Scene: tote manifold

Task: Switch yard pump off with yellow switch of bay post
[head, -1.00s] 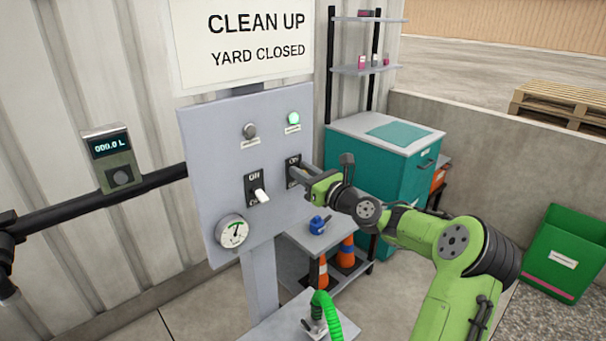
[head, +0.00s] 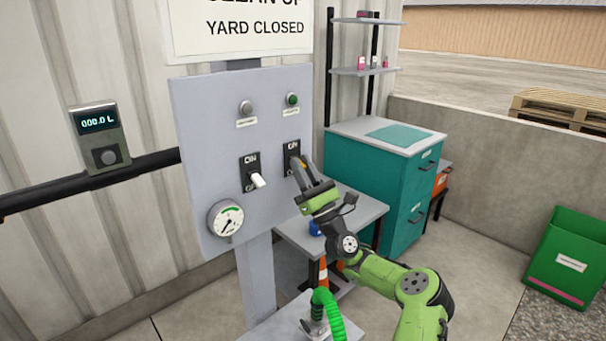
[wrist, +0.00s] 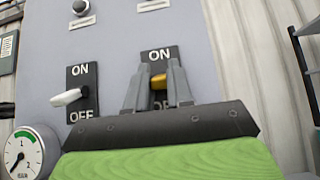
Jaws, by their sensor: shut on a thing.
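The bay post carries a grey panel (head: 205,150) with two ON/OFF switches. The yellow switch (wrist: 158,82) is on the right plate, between the fingers of my gripper (wrist: 156,75), which is shut on it. My gripper (head: 302,165) hides most of that switch in the head view. The white switch (head: 258,180) is on the left plate; it also shows in the wrist view (wrist: 67,97), and nothing touches it. Above the right plate, the green lamp (head: 292,99) looks dark. The gauge (head: 226,218) has its needle at the low left.
A blue valve-like object sits on a grey bench (head: 350,208) behind my arm. A green hose (head: 328,308) rises from a low plate in front. A teal cabinet (head: 375,175) stands right of the post, and a green bin (head: 572,255) stands far right.

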